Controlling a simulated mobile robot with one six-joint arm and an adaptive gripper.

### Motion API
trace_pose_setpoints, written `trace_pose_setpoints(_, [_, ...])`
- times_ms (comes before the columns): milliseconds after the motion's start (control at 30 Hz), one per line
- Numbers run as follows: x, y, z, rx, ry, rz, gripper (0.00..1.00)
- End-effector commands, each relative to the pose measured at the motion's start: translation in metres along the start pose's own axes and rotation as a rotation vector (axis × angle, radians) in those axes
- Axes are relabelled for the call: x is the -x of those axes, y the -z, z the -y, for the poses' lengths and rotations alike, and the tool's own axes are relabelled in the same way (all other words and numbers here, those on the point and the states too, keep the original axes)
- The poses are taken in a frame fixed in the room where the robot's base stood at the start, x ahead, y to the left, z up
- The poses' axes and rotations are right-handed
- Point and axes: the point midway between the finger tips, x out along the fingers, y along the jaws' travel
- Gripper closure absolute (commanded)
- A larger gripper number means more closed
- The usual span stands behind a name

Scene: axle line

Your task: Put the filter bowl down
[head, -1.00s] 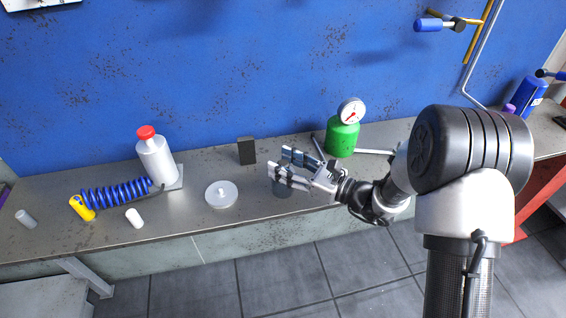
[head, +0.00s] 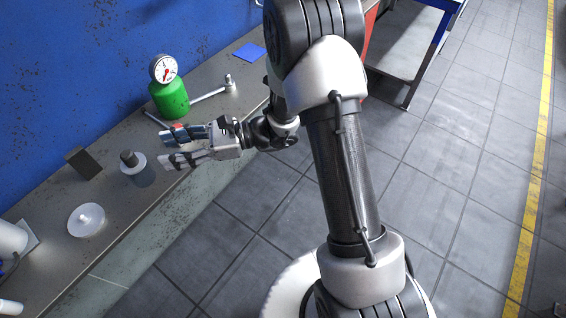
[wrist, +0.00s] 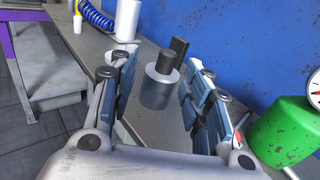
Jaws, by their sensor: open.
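The filter bowl, as I take it, is a grey cylinder (head: 140,174) with a pale rim and a dark, narrower top. It stands upright on the metal bench. In the wrist view the bowl (wrist: 157,92) appears between and beyond my two fingers, with nothing gripping it. My gripper (head: 168,148) is open and empty, just right of the bowl in the head view. Its fingers (wrist: 158,95) are spread wide on either side of the bowl in the wrist view.
A white round lid-like disc (head: 86,220) lies left of the bowl, with a dark block (head: 84,163) behind. A green gauge bottle (head: 170,97) and a metal bar tool (head: 207,95) are behind my gripper. The bench's front edge is close; floor is clear.

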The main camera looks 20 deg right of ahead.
Motion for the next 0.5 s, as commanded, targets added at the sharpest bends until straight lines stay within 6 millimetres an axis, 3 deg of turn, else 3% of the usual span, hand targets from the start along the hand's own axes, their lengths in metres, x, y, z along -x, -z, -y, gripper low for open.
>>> trace_pose_setpoints(200, [0.011, -0.058, -0.075, 0.307, -0.278, -0.183, 0.56])
trace_pose_setpoints(367, [0.045, -0.075, -0.135, 0.598, -0.5, -0.386, 0.56])
trace_pose_setpoints(500, [0.088, -0.079, -0.171, 0.865, -0.672, -0.584, 0.56])
